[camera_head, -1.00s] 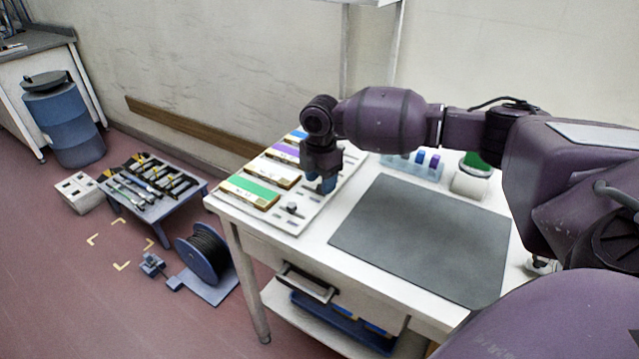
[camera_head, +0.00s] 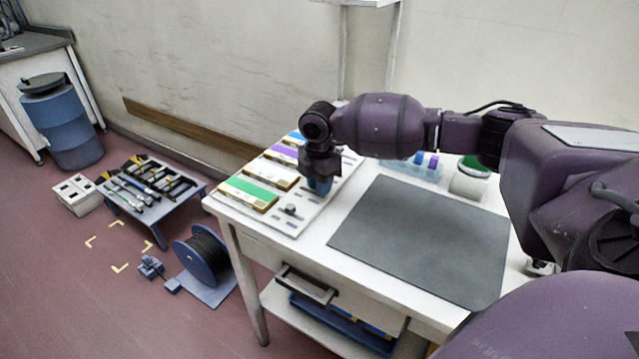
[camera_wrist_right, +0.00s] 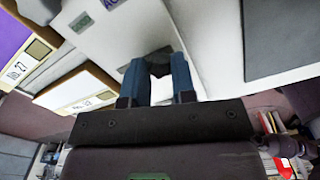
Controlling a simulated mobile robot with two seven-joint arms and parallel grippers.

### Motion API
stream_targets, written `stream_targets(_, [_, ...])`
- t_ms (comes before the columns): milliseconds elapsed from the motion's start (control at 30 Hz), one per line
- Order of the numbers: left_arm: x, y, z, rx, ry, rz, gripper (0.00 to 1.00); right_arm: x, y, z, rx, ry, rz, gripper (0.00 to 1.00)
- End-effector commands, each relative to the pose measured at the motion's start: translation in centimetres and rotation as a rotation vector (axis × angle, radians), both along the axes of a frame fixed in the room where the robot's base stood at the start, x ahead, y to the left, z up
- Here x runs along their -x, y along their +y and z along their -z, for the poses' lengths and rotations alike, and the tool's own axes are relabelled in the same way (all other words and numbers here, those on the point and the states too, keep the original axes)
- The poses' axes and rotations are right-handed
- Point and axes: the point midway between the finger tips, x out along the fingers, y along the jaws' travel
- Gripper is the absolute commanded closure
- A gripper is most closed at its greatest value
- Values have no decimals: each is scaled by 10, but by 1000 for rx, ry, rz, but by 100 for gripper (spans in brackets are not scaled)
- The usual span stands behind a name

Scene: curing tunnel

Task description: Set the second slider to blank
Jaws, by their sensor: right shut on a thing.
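A pale slider board (camera_head: 305,218) lies on the left end of the white table, with green, white, purple and blue plates in a row along its left side. The white plate (camera_head: 271,176) is second from the front. My right gripper (camera_head: 320,187) is beside it, pointing down at the board. In the right wrist view, its blue fingers (camera_wrist_right: 158,75) are shut on a dark slider knob (camera_wrist_right: 157,58), mostly hidden between them. The front slider knob (camera_head: 291,209) stands free beside the green plate (camera_head: 249,193). The purple plate (camera_wrist_right: 14,35) shows at left in the wrist view. My left gripper is out of view.
A dark grey mat (camera_head: 425,240) covers the table's middle and is clear. Behind it are a pale blue holder (camera_head: 412,172) with blue and purple pieces and a white round container (camera_head: 468,183) with green on top. A low tool bench (camera_head: 150,190) and cable reel (camera_head: 204,257) stand on the floor.

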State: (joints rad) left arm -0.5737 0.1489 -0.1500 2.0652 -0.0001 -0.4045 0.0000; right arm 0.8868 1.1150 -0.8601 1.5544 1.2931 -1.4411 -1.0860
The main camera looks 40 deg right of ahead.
Motion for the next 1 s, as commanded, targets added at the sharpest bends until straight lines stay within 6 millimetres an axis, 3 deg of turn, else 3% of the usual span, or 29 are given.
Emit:
stream_targets(300, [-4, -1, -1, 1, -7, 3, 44, -21, 9, 0, -1, -1, 1, 100])
stream_targets(533, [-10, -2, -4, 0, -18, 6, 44, -21, 8, 0, 0, -1, 0, 100])
stream_targets(567, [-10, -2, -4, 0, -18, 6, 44, -21, 8, 0, 0, -1, 0, 73])
stream_targets(700, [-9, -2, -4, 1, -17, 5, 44, -20, 8, 0, 0, -1, 0, 51])
stream_targets(1000, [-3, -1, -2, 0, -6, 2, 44, -20, 8, -1, 0, -1, 0, 50])
